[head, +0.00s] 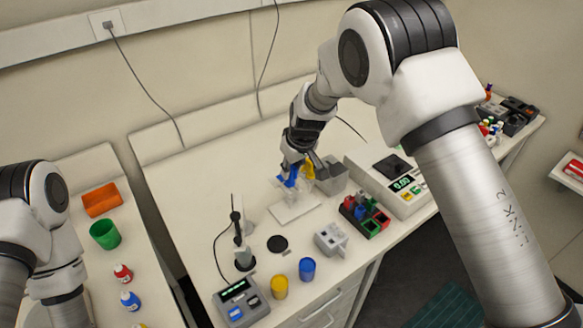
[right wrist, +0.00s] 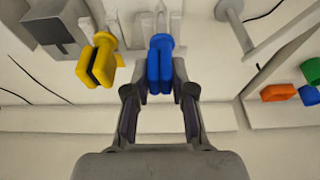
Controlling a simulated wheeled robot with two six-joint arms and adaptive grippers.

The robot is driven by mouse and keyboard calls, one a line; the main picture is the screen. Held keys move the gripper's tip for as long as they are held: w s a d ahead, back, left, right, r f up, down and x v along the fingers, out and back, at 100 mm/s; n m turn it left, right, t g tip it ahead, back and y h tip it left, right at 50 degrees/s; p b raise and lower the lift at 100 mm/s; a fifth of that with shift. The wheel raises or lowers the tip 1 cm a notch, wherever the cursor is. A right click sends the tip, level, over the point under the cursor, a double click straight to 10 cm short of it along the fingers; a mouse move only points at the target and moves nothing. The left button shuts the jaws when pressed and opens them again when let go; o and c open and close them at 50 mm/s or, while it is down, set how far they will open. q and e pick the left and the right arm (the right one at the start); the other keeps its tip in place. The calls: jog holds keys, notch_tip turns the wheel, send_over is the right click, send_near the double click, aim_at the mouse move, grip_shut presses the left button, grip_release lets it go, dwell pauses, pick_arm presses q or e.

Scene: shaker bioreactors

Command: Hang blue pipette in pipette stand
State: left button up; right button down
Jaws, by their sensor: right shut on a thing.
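The blue pipette (head: 288,179) is at the pipette stand, and its blue head (right wrist: 160,62) sits between the fingers in the right wrist view. My right gripper (right wrist: 160,98) is shut on it. The yellow pipette (head: 308,171) is just to its right in the head view and to its left in the right wrist view (right wrist: 96,62). The pale stand has a flat white base (head: 295,210); its upright part is partly hidden. I cannot tell whether the blue pipette rests on the stand. My left gripper is out of view; only its arm shows.
A grey block (head: 333,174) stands close right of the pipettes. A balance (head: 390,182) and a rack of coloured blocks (head: 364,215) are farther right. A thin upright device (head: 240,240) stands to the left. The bench behind the stand is mostly clear.

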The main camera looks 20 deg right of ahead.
jog(key=shift+f+b, duration=0.3)
jog(key=shift+f, duration=0.15)
dwell(0.3)
jog(key=c, duration=0.9)
grip_release()
jog(key=shift+r+p, duration=2.45)
jog(key=shift+r, duration=1.15)
jog(key=shift+f, duration=0.2)
